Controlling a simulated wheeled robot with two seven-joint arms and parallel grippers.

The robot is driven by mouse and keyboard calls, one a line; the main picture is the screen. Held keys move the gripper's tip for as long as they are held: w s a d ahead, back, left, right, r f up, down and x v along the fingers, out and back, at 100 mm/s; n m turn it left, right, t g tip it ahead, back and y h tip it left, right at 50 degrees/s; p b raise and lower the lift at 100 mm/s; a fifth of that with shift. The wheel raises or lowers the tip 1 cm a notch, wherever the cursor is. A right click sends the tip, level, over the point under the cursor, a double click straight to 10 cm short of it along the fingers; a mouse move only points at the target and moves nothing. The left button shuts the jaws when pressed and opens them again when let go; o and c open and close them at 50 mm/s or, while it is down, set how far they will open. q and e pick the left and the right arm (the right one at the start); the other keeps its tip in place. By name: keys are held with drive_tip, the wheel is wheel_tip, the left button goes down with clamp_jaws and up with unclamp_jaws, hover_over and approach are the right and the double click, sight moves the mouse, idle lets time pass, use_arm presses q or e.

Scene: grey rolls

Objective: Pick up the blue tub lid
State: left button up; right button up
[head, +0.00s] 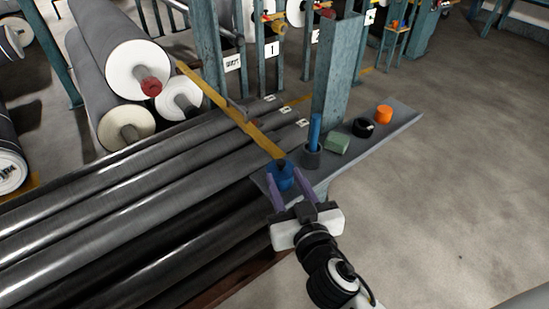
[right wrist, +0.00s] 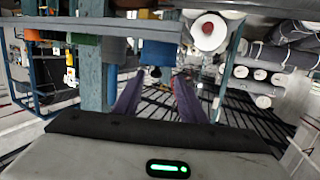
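The blue tub (head: 281,180) stands at the near end of a narrow grey shelf. A small dark shape shows at its top; I cannot clearly tell the lid from the tub. My right gripper (head: 288,184) is at the tub, its two purple fingers apart, one toward each side of it. In the right wrist view the tub (right wrist: 158,53) shows between and just beyond the fingertips (right wrist: 158,76), with gaps visible; I see no grip on it. My left gripper is not in view.
Along the grey shelf (head: 401,122) stand a dark cup with a blue stick (head: 314,133), a green block (head: 337,144), a black ring-like item (head: 363,127) and an orange item (head: 383,114). A teal post (head: 337,75) rises behind. Long dark rolls (head: 130,195) lie left. Floor at right is clear.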

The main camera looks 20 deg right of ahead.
sight(280, 164)
drive_tip(key=w, duration=0.3)
drive_tip(key=shift+w+d+r+p, duration=0.1)
drive_tip(key=shift+w+r+p, duration=0.05)
drive_tip(key=shift+w+p, duration=0.25)
drive_tip(key=shift+w, duration=0.3)
drive_tip(key=w, duration=0.3)
drive_tip(key=w+f+p, duration=0.1)
drive_tip(key=w, duration=0.1)
drive_tip(key=shift+w+d, duration=0.2)
drive_tip(key=shift+d, duration=0.2)
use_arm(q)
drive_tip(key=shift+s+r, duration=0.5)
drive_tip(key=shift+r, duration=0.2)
use_arm(e)
drive_tip(key=shift+c, duration=0.3)
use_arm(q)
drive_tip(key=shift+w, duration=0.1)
use_arm(e)
clamp_jaws()
